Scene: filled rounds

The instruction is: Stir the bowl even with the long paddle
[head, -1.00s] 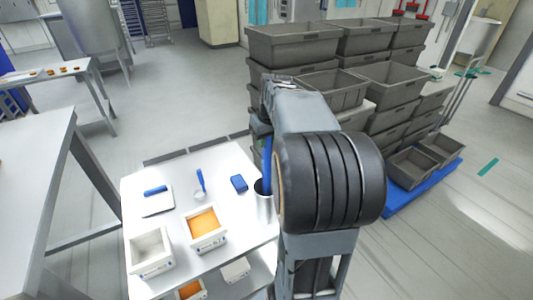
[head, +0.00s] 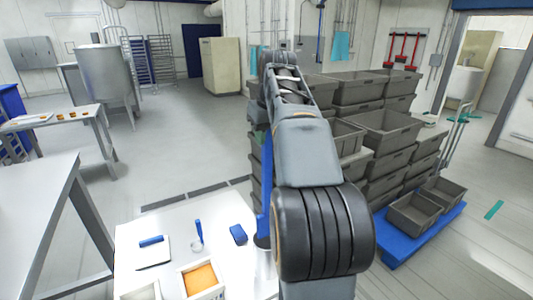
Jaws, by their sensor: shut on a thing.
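My gripper (head: 261,116) is shut on the upper part of the paddle; my arm hides most of the fingers. A square white bowl (head: 185,278) with orange filling (head: 201,278) stands at the table's front, left of the paddle and cut by the frame's lower edge. A second white bowl (head: 137,294) beside it barely shows.
On the white table (head: 215,222) lie a blue-handled tool on a white board (head: 152,258), a small blue-handled tool (head: 198,232) and a blue block (head: 238,234). Grey crates (head: 385,135) stack behind my arm at right. A steel table (head: 40,215) stands at left.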

